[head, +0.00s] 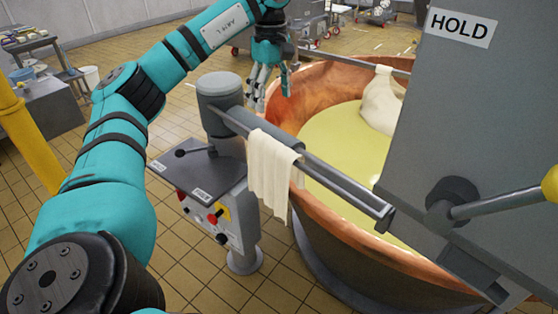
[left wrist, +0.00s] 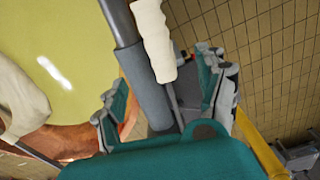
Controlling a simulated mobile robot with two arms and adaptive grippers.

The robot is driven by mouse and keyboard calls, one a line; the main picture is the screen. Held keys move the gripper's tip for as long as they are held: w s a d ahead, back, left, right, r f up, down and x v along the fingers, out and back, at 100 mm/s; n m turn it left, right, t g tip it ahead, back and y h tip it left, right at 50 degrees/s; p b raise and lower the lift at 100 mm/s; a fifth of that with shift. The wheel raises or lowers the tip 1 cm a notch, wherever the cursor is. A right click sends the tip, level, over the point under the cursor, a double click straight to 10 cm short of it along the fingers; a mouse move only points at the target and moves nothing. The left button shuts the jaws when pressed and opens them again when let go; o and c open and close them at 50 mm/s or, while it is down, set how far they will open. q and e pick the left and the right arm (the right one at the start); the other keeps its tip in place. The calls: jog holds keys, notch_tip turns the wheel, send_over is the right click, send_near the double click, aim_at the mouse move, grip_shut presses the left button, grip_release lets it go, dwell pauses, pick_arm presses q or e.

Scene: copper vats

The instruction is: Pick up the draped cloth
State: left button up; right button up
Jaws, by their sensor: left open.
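The draped cloth (head: 270,165) is cream and hangs folded over a grey rail (head: 330,176) at the near side of the copper vat. In the left wrist view the cloth (left wrist: 153,40) shows as a pale strip ahead of the fingers. My left gripper (head: 270,86) is open and empty, fingers pointing down, above and beyond the cloth near the vat's left rim. Its spread fingers also show in the left wrist view (left wrist: 168,95), with the grey rail assembly seen between them. My right gripper is not in view.
The copper vat (head: 290,92) holds yellow liquid. A second pale cloth bundle (head: 382,103) hangs from a far bar. A control box (head: 215,205) stands below the rail's left post (head: 220,100). A large grey panel marked HOLD (head: 459,27) blocks the right side.

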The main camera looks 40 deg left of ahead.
pick_arm(q)
jog(key=b, duration=0.2)
send_over(275, 143)
jog(key=f, duration=0.4)
jog(key=s+f, duration=0.1)
jog(key=f, duration=0.1)
jog(key=shift+a+f, duration=0.15)
jog(key=shift+f, duration=0.2)
jog(key=f, duration=0.3)
jog(key=shift+w, duration=0.2)
jog(key=shift+f, duration=0.25)
jog(key=f, duration=0.1)
jog(key=f+p, duration=0.1)
jog(key=f, duration=0.1)
jog(key=shift+w+f, duration=0.3)
jog(key=shift+f, duration=0.05)
jog(key=shift+f+p, duration=0.3)
jog(key=shift+f, duration=0.1)
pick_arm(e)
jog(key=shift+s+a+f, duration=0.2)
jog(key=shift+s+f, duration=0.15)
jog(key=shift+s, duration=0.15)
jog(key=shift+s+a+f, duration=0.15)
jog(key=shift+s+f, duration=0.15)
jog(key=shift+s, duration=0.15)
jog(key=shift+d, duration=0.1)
